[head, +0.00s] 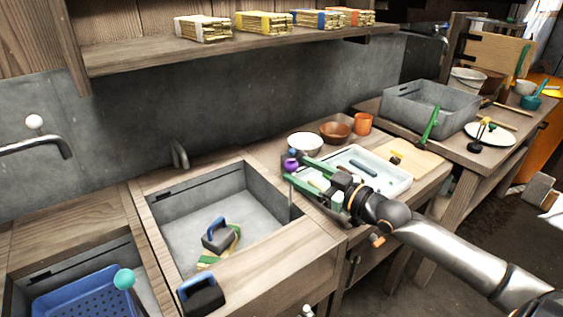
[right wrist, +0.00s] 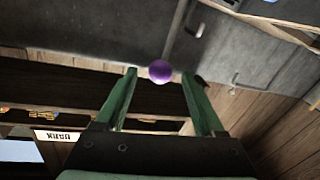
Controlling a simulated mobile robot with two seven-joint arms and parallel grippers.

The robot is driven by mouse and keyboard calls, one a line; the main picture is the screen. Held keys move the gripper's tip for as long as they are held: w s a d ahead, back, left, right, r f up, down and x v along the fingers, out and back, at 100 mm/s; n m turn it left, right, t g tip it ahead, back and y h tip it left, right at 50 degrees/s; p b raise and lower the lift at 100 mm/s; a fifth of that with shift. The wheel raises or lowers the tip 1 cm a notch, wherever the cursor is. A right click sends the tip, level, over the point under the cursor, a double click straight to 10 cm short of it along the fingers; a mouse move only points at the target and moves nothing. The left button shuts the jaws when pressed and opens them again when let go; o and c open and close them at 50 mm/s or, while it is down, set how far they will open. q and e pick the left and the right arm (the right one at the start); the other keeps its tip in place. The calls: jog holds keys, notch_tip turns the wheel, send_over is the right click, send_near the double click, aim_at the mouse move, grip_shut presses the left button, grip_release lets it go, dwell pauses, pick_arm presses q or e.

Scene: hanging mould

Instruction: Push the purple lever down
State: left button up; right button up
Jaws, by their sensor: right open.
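The purple lever's round knob (head: 291,165) is at the right edge of the middle sink, by the white tray. In the right wrist view the purple knob (right wrist: 159,71) appears between the tips of the two green fingers, with a gap on each side. My right gripper (head: 292,167) is open and reaches in from the right, its fingers pointing left on either side of the knob. I cannot tell whether anything touches. My left gripper is not in view.
A white tray (head: 386,189) lies under my right gripper. A white bowl (head: 305,142), brown bowl (head: 335,131) and orange cup (head: 363,123) stand behind. A teal knob (head: 124,278) is at the left sink. A shelf (head: 240,45) runs above.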

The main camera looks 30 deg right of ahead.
jog(key=x, duration=0.6)
jog(key=shift+w, duration=0.35)
jog(key=shift+a, duration=0.1)
jog(key=shift+c, duration=0.4)
grip_shut()
dwell(0.8)
